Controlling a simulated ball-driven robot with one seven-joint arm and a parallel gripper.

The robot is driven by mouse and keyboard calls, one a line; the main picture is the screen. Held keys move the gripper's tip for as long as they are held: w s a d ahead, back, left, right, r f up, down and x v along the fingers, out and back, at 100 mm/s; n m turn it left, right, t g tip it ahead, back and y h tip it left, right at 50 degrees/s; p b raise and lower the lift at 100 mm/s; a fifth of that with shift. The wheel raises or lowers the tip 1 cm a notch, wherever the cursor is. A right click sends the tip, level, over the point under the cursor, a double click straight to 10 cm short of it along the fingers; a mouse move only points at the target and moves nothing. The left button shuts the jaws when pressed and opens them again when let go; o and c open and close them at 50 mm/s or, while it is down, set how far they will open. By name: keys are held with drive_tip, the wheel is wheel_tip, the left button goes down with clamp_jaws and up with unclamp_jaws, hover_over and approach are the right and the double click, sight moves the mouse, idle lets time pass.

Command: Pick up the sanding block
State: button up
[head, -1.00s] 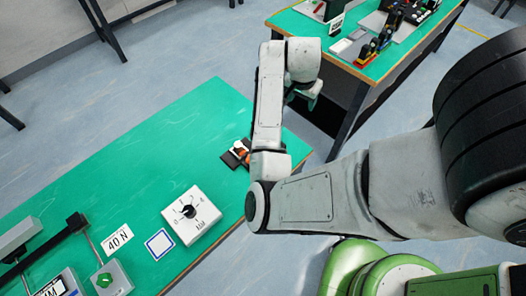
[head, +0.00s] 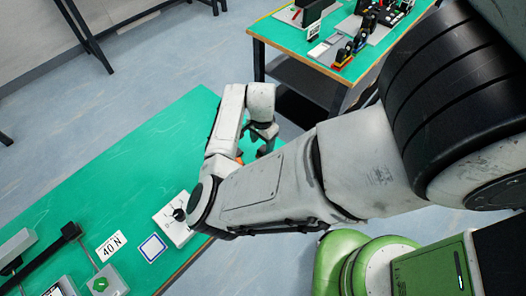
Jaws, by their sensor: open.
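My gripper (head: 265,138) hangs down over the far right end of the green-topped table, small and partly turned away. It is open, and nothing shows between its fingers. I cannot clearly make out the sanding block. A small orange part (head: 240,159) shows just left of and below my gripper, beside my forearm. My arm hides most of whatever it belongs to, so I cannot tell if it is the block.
The green-topped table (head: 105,170) holds a white dial box (head: 168,220), partly behind my arm, a "40 N" card (head: 111,246) and a blue-framed square (head: 153,247). A second table (head: 278,37) with several devices stands at the back right.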

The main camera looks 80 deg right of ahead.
sight(263, 148)
drive_tip(key=shift+s+f+p, duration=0.2)
drive_tip(key=shift+f+p, duration=0.15)
drive_tip(key=shift+f, duration=1.85)
drive_tip(key=c, duration=1.1)
drive_tip(key=shift+o, duration=0.2)
drive_tip(key=shift+r, duration=0.15)
drive_tip(key=shift+d+r, duration=0.1)
drive_tip(key=shift+r, duration=0.5)
drive_tip(key=s+a+r+b, duration=0.3)
drive_tip(key=s+a+r, duration=0.6)
drive_tip(key=s+r, duration=0.1)
drive_tip(key=shift+a+r, duration=0.4)
drive_tip(key=shift+r, duration=0.4)
